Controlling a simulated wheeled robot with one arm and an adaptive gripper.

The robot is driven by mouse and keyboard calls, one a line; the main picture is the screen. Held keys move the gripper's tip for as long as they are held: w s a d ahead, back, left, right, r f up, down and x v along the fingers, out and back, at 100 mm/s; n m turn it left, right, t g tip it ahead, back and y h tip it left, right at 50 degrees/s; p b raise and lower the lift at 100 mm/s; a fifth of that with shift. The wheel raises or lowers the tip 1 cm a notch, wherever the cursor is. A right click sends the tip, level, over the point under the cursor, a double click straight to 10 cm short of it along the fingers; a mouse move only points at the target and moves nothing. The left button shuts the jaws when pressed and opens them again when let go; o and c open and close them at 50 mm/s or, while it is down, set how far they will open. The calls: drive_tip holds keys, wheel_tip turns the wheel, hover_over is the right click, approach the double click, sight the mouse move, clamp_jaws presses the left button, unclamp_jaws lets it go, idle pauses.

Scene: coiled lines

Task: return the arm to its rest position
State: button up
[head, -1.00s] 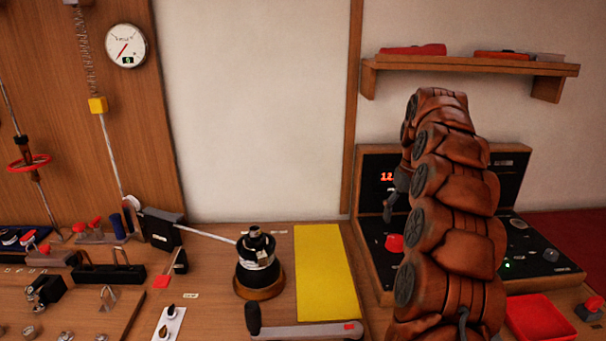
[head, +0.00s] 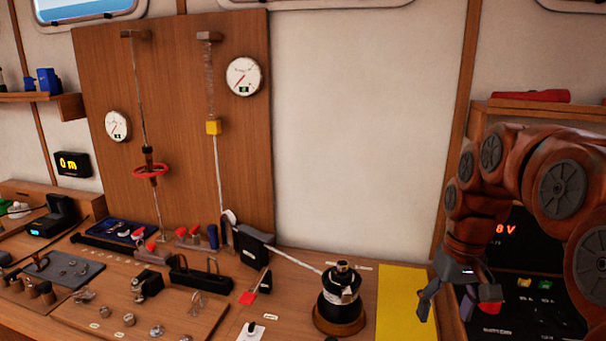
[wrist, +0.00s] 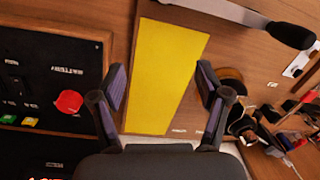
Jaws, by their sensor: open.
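My arm (head: 555,185) is orange-brown and bends in from the right edge in the head view. My gripper (head: 447,304) hangs from its end, pointing down, near the right edge of the yellow mat (head: 398,300) and in front of the black control panel (head: 520,262). In the wrist view my gripper (wrist: 160,80) has its two fingers wide apart, with nothing between them but the yellow mat (wrist: 165,75) beyond. The arm hides part of the panel.
A black winch drum (head: 340,295) with a line around it stands left of the mat. A crank handle (wrist: 285,30) lies by the mat. A red button (wrist: 69,102) stands out from the panel. A wooden shelf (head: 495,112) is behind the arm. The mat is bare.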

drive_tip(key=s+a+f, duration=0.2)
drive_tip(key=s, duration=0.6)
drive_tip(key=s+a+f+p, duration=0.1)
drive_tip(key=s+a+f, duration=0.2)
drive_tip(key=s, duration=0.5)
drive_tip(key=s+a+f+g, duration=0.1)
drive_tip(key=s+a+f, duration=0.1)
drive_tip(key=s, duration=0.6)
drive_tip(key=shift+s+a+f+h, duration=0.2)
drive_tip(key=shift+s+a+h, duration=0.1)
drive_tip(key=shift+h, duration=0.1)
drive_tip(key=shift+d, duration=0.1)
idle(0.9)
